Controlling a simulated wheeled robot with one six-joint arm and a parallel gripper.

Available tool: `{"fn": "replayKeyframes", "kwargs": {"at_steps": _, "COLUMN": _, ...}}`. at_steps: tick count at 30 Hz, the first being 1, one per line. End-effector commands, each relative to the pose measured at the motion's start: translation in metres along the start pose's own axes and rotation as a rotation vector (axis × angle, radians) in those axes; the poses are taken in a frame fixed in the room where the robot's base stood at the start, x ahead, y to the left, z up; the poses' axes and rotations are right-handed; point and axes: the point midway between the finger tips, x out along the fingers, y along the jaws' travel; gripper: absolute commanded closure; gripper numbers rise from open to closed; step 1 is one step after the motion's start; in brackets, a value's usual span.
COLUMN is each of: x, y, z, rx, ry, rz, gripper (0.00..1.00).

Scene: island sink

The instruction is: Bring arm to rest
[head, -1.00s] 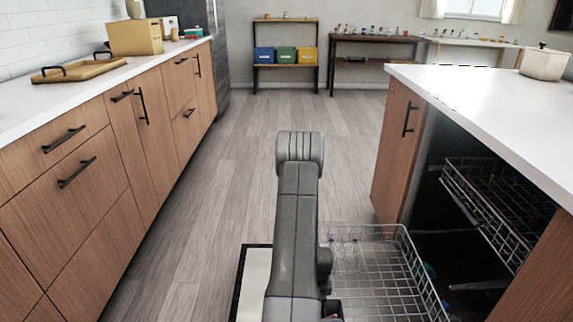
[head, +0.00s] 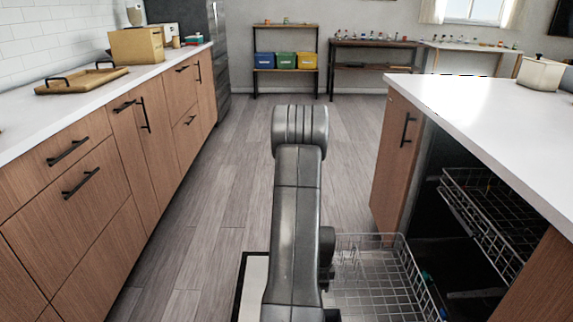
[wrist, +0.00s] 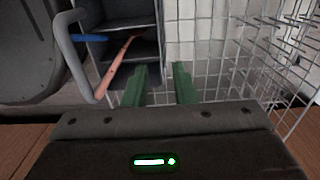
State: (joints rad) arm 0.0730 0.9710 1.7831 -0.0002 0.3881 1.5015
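My arm (head: 297,190) stands in the middle of the head view, folded up in front of me. My gripper is hidden behind the arm in the head view. In the wrist view my gripper (wrist: 160,88) shows two green fingers with a gap between them and nothing held. Past the fingertips are white wire racks and a dark box-like holder.
An open dishwasher with a pulled-out lower rack (head: 375,285) and an upper rack (head: 490,215) is close on the right, under the white island counter (head: 480,120). Wooden drawers (head: 80,200) line the left. The floor (head: 240,150) ahead is clear between them.

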Motion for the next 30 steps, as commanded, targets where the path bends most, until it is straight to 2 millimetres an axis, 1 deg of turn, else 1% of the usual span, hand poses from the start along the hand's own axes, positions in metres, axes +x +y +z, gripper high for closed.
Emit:
{"fn": "replayKeyframes", "kwargs": {"at_steps": 1, "x": -0.015, "y": -0.001, "z": 0.0, "rx": 0.0, "ry": 0.0, "rz": -0.004, "gripper": 0.76}}
{"fn": "replayKeyframes", "kwargs": {"at_steps": 3, "x": -0.029, "y": -0.001, "z": 0.0, "rx": 0.0, "ry": 0.0, "rz": -0.003, "gripper": 0.76}}
{"fn": "replayKeyframes", "kwargs": {"at_steps": 30, "x": -0.152, "y": -0.026, "z": 0.026, "rx": -0.475, "ry": 0.001, "rz": -0.002, "gripper": 0.76}}
